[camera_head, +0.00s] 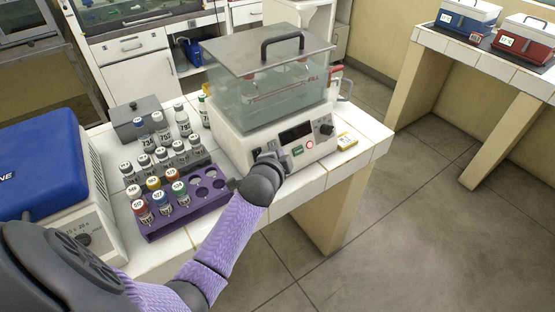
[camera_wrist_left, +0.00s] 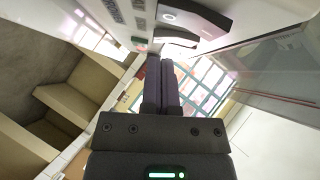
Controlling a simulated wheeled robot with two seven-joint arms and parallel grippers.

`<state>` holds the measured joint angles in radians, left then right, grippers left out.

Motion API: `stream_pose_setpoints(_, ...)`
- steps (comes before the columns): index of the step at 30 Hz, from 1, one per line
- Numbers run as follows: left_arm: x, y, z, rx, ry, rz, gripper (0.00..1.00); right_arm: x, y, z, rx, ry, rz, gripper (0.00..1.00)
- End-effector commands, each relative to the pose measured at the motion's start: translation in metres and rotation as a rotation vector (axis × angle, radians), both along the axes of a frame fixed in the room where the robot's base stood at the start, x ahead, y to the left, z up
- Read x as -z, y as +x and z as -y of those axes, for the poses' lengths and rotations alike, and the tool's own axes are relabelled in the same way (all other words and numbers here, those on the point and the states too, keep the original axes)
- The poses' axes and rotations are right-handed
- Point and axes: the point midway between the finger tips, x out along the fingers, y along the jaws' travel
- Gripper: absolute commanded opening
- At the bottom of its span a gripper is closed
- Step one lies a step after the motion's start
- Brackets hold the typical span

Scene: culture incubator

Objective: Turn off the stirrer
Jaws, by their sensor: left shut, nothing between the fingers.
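The stirrer appears to be the white unit (camera_head: 235,148) with a clear lidded tank on the tiled table. Its front panel has a dark display (camera_head: 296,132), a knob (camera_head: 326,129), a green button (camera_head: 298,150) and a red-lit round button (camera_head: 310,144). My left gripper (camera_head: 277,158) is at the left part of this panel and hides some of it. In the left wrist view its fingers (camera_wrist_left: 161,86) are shut and empty, pointing at a dark switch-like block (camera_wrist_left: 195,20) with a white mark. I cannot tell whether they touch it. My right gripper is not in view.
A purple rack (camera_head: 190,215) with several capped bottles stands left of the unit, close to my left arm. A grey box (camera_head: 137,117) is behind it. A blue-lidded device (camera_head: 40,165) is at far left.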

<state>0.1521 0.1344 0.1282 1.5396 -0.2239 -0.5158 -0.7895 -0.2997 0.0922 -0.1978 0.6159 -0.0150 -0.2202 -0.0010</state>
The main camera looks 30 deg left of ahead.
Motion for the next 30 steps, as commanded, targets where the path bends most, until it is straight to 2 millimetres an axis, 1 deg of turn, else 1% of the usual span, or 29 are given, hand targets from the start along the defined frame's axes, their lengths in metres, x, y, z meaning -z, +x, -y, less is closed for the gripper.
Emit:
stream_pose_setpoints(1,0.003,0.001,-0.003,-0.001,0.002,0.000,0.00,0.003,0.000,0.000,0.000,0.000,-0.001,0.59)
stream_pose_setpoints(4,0.005,0.003,-0.007,0.000,-0.001,0.000,0.00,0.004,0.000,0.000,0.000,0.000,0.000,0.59)
stream_pose_setpoints(13,0.004,0.003,-0.008,0.000,-0.001,0.000,0.00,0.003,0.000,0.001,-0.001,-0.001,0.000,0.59)
stream_pose_setpoints(16,0.009,0.005,-0.012,0.000,0.001,-0.001,0.00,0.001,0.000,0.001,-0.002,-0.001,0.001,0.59)
stream_pose_setpoints(21,0.009,0.004,-0.012,-0.001,-0.001,0.000,0.00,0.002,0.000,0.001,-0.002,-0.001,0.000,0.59)
stream_pose_setpoints(25,0.006,0.005,-0.012,-0.002,0.000,0.001,0.00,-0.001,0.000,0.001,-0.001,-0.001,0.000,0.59)
stream_pose_setpoints(30,-0.002,0.005,-0.012,-0.001,0.001,0.002,0.00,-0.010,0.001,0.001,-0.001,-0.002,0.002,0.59)
